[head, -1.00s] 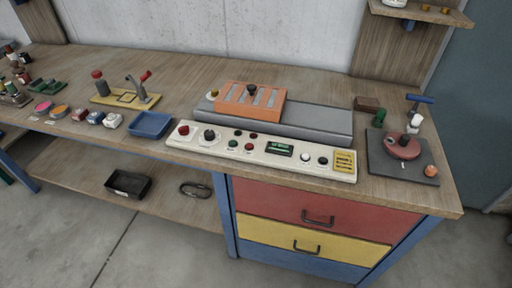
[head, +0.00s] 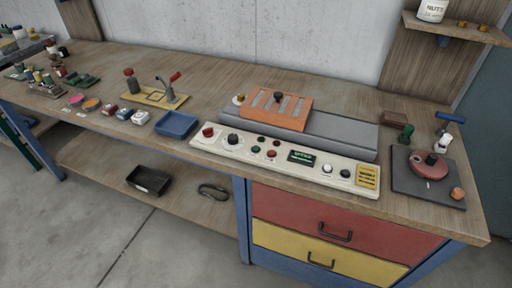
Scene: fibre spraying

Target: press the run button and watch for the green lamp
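A long cream control panel (head: 222,145) lies along the front edge of the workbench. It carries a large red knob or button (head: 208,132) at its left end, a black dial (head: 233,139), several small red and green round parts, a dark display with green characters (head: 301,157), a white button (head: 327,169) and a black button (head: 345,173). I cannot read which one is the run button. The small green round parts (head: 255,149) look dark, and I cannot tell whether one is a lamp. My gripper is not in view.
Behind the panel stands a grey machine bed (head: 345,133) with an orange slotted block (head: 262,107). A blue tray (head: 176,124) sits left of the panel. A dark plate with a red round fixture (head: 430,166) is at the right. Red and yellow drawers (head: 300,213) are below.

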